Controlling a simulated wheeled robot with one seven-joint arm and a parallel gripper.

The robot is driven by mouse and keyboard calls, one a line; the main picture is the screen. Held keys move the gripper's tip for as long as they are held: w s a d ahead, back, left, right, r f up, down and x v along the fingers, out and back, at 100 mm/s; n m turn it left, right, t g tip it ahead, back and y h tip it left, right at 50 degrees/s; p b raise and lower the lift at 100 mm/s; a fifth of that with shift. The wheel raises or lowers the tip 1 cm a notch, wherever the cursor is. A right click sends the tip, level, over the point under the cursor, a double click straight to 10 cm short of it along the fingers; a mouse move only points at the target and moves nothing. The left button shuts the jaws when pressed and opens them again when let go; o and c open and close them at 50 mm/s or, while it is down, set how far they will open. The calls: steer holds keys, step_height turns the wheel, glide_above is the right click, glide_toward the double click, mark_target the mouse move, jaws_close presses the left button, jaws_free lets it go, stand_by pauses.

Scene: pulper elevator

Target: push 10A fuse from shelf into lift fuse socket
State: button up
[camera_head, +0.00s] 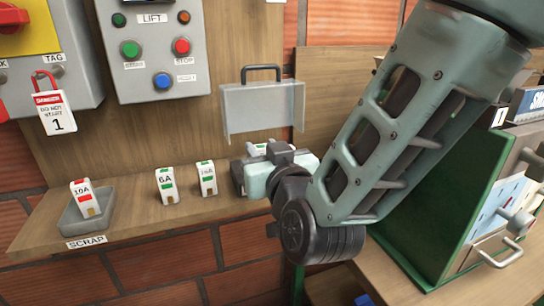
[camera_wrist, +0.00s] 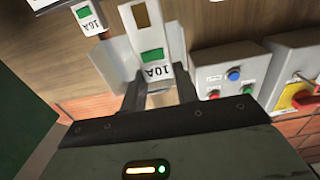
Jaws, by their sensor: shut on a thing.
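The 10A fuse (camera_wrist: 155,70), white with a green window, is between the fingers of my gripper (camera_wrist: 158,92), which is shut on it. In the wrist view its label is upside down. Pale panels, apparently the raised lift fuse cover (camera_wrist: 115,60), flank it; how far the fuse is seated cannot be told. In the head view the clear cover with a dark handle (camera_head: 262,108) is on the backboard, above and behind my gripper (camera_head: 257,157). The socket is mostly hidden.
A 6A fuse (camera_head: 166,185) and a 16A fuse (camera_head: 208,178) stand on the shelf. A red-marked 10A fuse (camera_head: 83,197) sits in the scrap tray (camera_head: 72,222). The LIFT button panel (camera_head: 160,95) is at left. A green-sided cabinet (camera_head: 440,190) stands at right.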

steer(key=shift+f+b+x, duration=0.15)
steer(key=shift+b+x, duration=0.25)
steer(key=shift+x, duration=1.6)
steer(key=shift+f+b+x, duration=0.2)
steer(key=shift+b+x, duration=0.15)
steer(key=shift+x, duration=1.7)
steer(key=shift+w+a+f+b, duration=0.1)
steer(key=shift+w+f+b, duration=0.1)
steer(key=shift+b, duration=0.15)
steer(key=shift+s, duration=0.2)
steer(key=shift+f+b, duration=2.2)
steer(key=shift+b, duration=0.55)
steer(key=o, duration=1.1)
